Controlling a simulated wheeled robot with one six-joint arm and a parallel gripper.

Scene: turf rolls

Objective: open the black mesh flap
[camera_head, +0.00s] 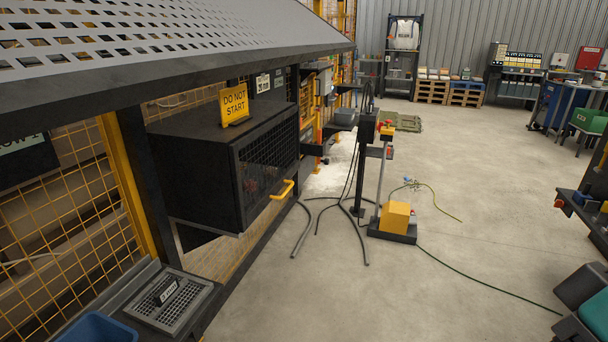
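The black mesh flap (268,155) is the front face of a black box (190,165) mounted on the yellow mesh fence at left centre. It has a dark frame, and reddish shapes show dimly through the mesh. It looks closed, flush with the box front. A yellow bar handle (283,190) sits at its lower edge. A yellow "DO NOT START" sign (234,103) stands on top of the box. My gripper is not in view.
A yellow-based stand (395,220) with hoses is right of the box. Open concrete floor (480,190) lies further right.

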